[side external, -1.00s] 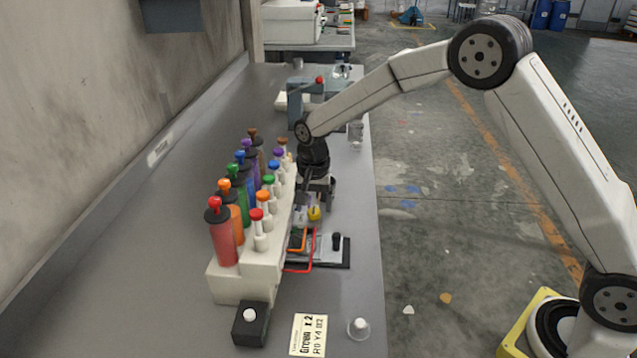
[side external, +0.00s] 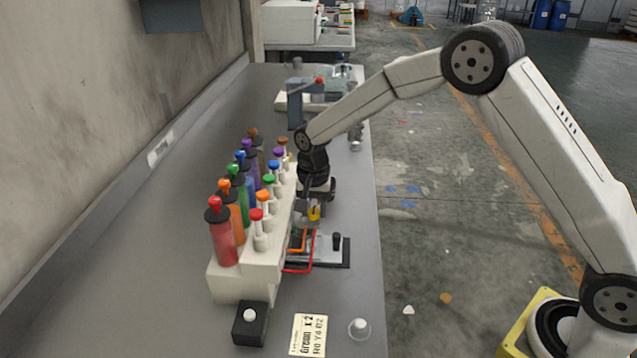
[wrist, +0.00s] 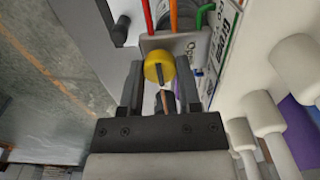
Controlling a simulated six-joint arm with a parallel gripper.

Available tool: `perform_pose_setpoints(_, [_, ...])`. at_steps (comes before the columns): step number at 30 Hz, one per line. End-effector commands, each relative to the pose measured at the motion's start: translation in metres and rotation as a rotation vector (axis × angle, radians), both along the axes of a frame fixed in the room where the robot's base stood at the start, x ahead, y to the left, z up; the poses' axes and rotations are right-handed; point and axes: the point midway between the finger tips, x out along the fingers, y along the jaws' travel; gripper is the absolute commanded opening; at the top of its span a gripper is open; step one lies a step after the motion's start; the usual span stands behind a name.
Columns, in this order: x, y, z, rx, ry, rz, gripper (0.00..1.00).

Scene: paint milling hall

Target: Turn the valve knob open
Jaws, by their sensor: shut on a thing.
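The valve knob (wrist: 156,64) is a round yellow knob with a dark bar on its face, in the middle of the wrist view. It also shows as a small yellow spot in the side view (side external: 314,213), partly hidden by my gripper. My gripper (wrist: 159,74) has one finger on either side of the knob and is shut on it. In the side view my gripper (side external: 316,202) points down beside the dispenser block. A light plate (wrist: 188,43) behind the knob carries printed marking, partly hidden.
A pale block (side external: 232,285) with several coloured canisters and plungers stands close left of my gripper. Red and orange tubes (side external: 301,262) loop in front. A black button box (side external: 250,325), a printed card (side external: 308,334) and a clear cup (side external: 358,328) lie nearer. The bench's right strip is mostly clear.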

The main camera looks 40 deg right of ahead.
Motion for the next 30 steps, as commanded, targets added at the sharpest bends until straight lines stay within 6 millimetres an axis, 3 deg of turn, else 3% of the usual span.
perform_pose_setpoints(14, [0.0000, -0.0003, 0.0005, 0.002, 0.004, 0.172, 0.00])
perform_pose_setpoints(30, [0.0001, -0.0003, 0.0008, 0.001, 0.003, 0.655, 0.00])
